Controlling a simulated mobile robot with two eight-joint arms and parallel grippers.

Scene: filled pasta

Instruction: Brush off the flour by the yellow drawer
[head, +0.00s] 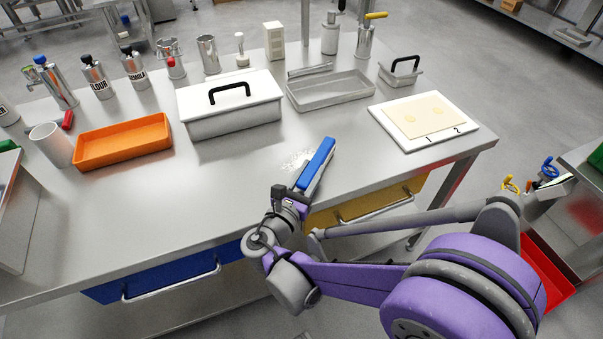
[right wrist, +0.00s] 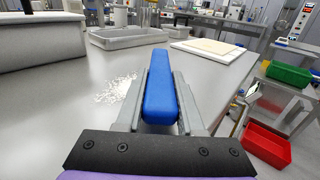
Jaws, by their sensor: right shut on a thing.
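A white patch of flour (head: 294,160) lies on the steel table near its front edge, above the yellow drawer (head: 365,205). The flour also shows in the right wrist view (right wrist: 117,89), just left of my gripper. My right gripper (head: 301,190) is shut on a blue-handled brush (head: 317,163), which also shows between the fingers in the right wrist view (right wrist: 159,88). The brush is beside the flour, on its right. Its bristles are hidden, so I cannot tell whether it touches the table. My left gripper is not in view.
A lidded white box (head: 232,118), an orange tray (head: 124,141) and a grey tray (head: 330,92) stand behind the flour. A white board with dough (head: 424,121) lies at the right. A blue drawer (head: 165,278) is at the front left. The front middle tabletop is clear.

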